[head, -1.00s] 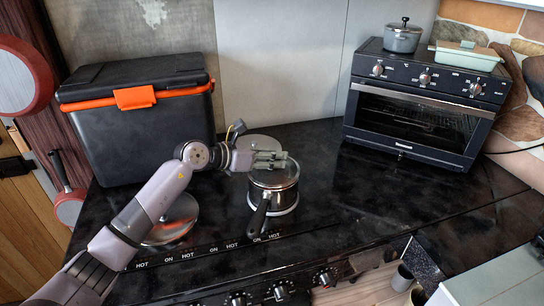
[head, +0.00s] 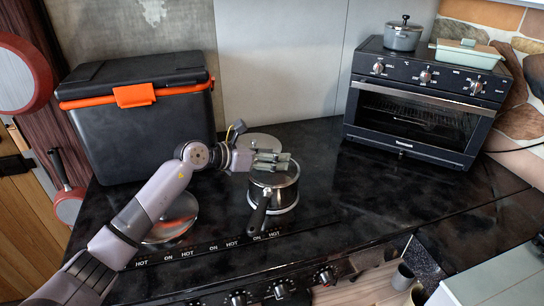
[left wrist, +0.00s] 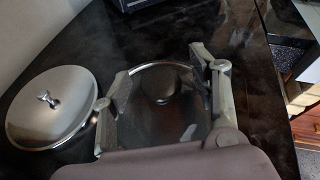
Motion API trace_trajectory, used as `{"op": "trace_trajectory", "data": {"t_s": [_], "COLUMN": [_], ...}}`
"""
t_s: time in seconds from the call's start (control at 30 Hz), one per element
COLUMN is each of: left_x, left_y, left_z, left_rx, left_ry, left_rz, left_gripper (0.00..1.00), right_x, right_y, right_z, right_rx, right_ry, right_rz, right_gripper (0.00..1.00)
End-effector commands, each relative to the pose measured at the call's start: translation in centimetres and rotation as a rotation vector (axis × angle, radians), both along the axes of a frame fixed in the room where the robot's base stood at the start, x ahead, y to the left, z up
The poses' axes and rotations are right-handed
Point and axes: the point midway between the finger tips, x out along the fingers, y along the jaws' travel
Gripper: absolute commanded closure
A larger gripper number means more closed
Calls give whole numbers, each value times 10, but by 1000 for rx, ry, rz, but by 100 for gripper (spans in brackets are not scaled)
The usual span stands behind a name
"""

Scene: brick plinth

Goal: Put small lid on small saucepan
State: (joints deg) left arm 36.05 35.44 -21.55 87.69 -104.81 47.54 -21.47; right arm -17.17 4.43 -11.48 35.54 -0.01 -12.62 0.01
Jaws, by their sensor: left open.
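The small saucepan (head: 283,198) stands on the black hob, its black handle pointing toward me. A glass lid with a dark round knob (left wrist: 160,85) shows between my fingers in the left wrist view; it appears to lie on the saucepan, though the seating of its rim is partly hidden. My left gripper (head: 286,162) is over the top of the saucepan. In the left wrist view its two fingers (left wrist: 162,88) are spread open on either side of the lid knob, not touching it. My right gripper is not in view.
A steel lid with a metal knob (left wrist: 50,105) lies beside the saucepan. Another shiny round lid or pan (head: 172,222) is partly behind my left arm. A black cooler box (head: 140,130) stands left and an oven (head: 420,105) right. The hob's right side is clear.

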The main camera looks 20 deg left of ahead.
Motion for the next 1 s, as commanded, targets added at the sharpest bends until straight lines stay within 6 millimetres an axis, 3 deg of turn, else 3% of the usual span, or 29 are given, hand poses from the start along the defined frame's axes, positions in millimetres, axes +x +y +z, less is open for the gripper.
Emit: {"op": "trace_trajectory", "data": {"t_s": [0.27, 0.7, 1.0], "left_x": [-14, -74, -85], "left_y": [14, 66, 74], "left_z": [6, 36, 43], "left_rx": [4, 3, 1], "left_ry": [1, 2, 1], "left_rz": [2, 1, 0], "left_gripper": [45, 45, 45], "right_x": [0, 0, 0], "right_y": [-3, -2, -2], "right_z": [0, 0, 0], "right_rx": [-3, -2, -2], "right_ry": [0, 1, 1], "right_rz": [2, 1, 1], "right_gripper": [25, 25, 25]}}
